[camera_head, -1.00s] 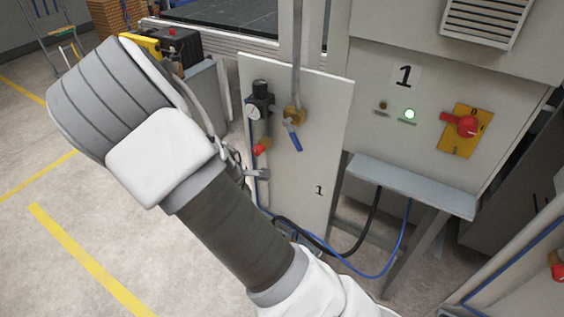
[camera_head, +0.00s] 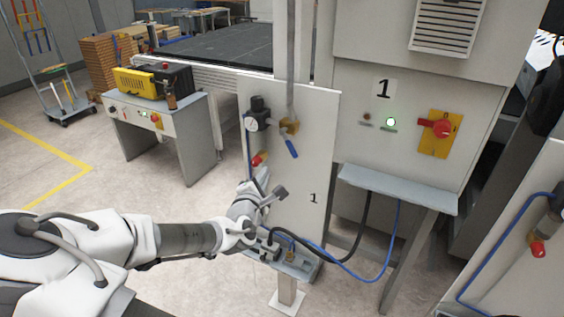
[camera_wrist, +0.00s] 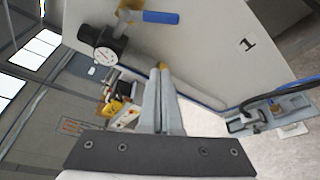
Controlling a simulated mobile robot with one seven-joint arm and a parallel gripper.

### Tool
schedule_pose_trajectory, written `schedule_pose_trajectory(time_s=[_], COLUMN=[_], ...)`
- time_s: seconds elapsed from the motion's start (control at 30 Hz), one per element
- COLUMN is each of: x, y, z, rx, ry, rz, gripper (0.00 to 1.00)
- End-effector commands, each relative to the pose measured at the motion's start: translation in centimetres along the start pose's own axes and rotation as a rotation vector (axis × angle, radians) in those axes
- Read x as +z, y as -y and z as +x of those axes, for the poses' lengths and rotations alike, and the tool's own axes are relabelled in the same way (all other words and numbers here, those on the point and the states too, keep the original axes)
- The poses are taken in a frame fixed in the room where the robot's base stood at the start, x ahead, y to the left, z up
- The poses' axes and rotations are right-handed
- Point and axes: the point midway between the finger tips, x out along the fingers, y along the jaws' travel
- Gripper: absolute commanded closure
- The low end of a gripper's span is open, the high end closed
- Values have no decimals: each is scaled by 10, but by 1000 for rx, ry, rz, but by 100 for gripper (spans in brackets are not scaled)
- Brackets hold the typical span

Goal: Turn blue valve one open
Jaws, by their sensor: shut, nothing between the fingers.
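The blue valve handle (camera_head: 291,148) sits on a brass valve body (camera_head: 289,127) on the white panel (camera_head: 318,160) marked 1. In the head view the handle slants down to the right. The wrist view shows the same blue handle (camera_wrist: 160,17) near the top edge, beside the brass body (camera_wrist: 126,14). My gripper (camera_head: 281,192) is in front of the lower part of the panel, below the valve and apart from the handle. In the wrist view my gripper's fingers (camera_wrist: 160,72) are together with nothing between them.
A black regulator with a gauge (camera_head: 252,122) is left of the valve, with a red-tipped fitting (camera_head: 260,158) below it. Hoses run from a low bracket (camera_head: 295,265). A cabinet with a red switch (camera_head: 440,128) stands right. Open floor lies left.

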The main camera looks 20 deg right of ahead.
Motion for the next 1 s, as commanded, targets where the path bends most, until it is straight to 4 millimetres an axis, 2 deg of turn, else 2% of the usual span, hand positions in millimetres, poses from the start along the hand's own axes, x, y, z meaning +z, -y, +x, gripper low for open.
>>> schedule_pose_trajectory(time_s=[0.27, 0.77, 1.0], x=[2, 2, 32], y=[0, -1, -2], z=[22, 100, 89], rx=[3, 3, 1], ry=[4, 2, 3], rz=[-1, -1, 0], gripper=[100, 100, 100])
